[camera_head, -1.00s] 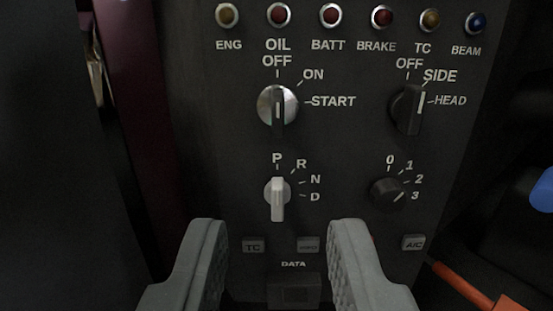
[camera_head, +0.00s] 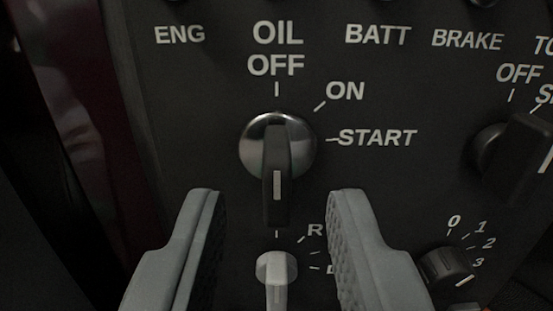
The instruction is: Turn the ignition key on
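The ignition key (camera_head: 277,170) is a black grip with a pale stripe, set in a round silver switch face (camera_head: 250,145) on a dark panel. It stands vertical, in line with the OFF mark above it. ON and START are marked to its upper right and right. My gripper (camera_head: 277,205) is open and empty. Its two grey fingers stand left and right of the key's lower end, apart from it, with clear gaps on both sides.
A pale P-R-N-D selector (camera_head: 276,270) sits just below the key, between my fingers in the picture. A black light knob (camera_head: 508,155) is at the right, and a small numbered knob (camera_head: 446,267) is right of my right finger. Indicator lamps line the top edge.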

